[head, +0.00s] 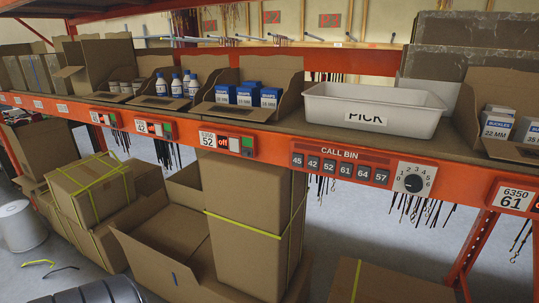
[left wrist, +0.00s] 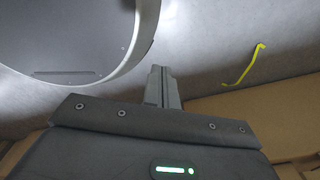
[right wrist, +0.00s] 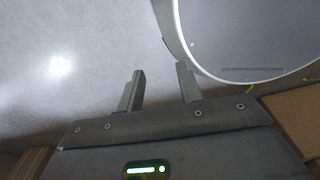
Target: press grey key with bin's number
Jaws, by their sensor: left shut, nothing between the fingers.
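In the head view, the red CALL BIN panel (head: 339,164) on the orange shelf beam carries a row of grey keys, 45 (head: 298,160), 42 (head: 314,164), 52 (head: 329,166), 61 (head: 346,170), 64 (head: 363,173) and 57 (head: 381,177). A bin label reading 52 (head: 208,140) is beside an "off" display, below the blue-and-white boxes. A label reading 61 (head: 514,200) is at the far right. My left gripper (left wrist: 163,76) is shut and empty in the left wrist view. My right gripper (right wrist: 159,78) is open and empty. Neither gripper shows in the head view.
A white PICK tote (head: 372,108) stands on the shelf above the panel. Cardboard boxes (head: 248,240) stand below the beam. Hanging dark strands are under the shelf.

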